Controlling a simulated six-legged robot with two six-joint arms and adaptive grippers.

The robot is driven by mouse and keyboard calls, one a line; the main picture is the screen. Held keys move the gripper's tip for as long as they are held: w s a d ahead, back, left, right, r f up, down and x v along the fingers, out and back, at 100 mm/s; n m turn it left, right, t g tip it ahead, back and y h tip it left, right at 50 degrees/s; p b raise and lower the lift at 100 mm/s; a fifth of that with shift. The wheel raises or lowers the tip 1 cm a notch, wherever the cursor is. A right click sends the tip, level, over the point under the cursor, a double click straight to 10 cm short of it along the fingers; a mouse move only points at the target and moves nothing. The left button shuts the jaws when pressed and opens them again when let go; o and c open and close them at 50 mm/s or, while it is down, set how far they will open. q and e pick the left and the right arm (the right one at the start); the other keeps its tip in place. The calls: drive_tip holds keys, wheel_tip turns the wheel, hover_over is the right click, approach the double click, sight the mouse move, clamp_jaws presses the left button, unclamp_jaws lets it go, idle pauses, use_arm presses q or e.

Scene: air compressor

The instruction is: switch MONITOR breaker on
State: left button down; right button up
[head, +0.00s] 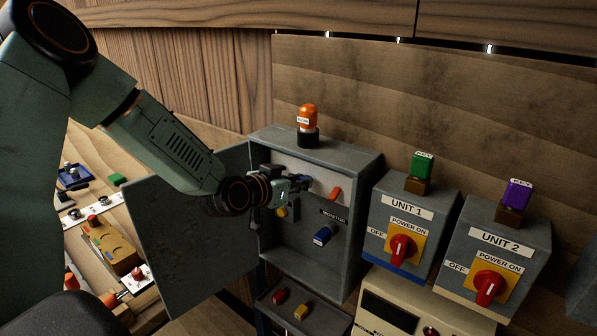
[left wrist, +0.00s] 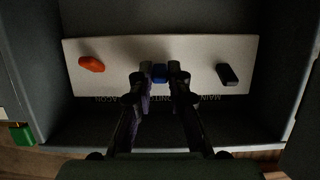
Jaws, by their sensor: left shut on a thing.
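Inside the open grey cabinet (head: 370,180), a pale breaker panel (left wrist: 110,55) carries a row of handles. The left wrist view shows it upside down, with an orange handle (left wrist: 92,64) at left, a blue handle (left wrist: 160,72) in the middle and a black handle (left wrist: 227,75) at right. The partly covered middle label appears to read MONITOR. My left gripper (left wrist: 159,72) is shut on the blue handle; it also shows in the head view (head: 304,183). The orange handle shows right of it (head: 335,193). My right gripper is not in view.
The cabinet door (head: 190,235) stands open at left. An orange beacon (head: 308,117) stands on top. UNIT 1 (head: 400,220) and UNIT 2 (head: 490,250) boxes stand right.

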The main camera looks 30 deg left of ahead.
use_arm(q)
drive_tip(key=shift+w+r+g+p, duration=0.1)
drive_tip(key=shift+r+g+p, duration=0.3)
drive_tip(key=shift+g+p, duration=0.4)
drive_tip(key=shift+g, duration=0.3)
drive_tip(key=c, duration=1.3)
unclamp_jaws()
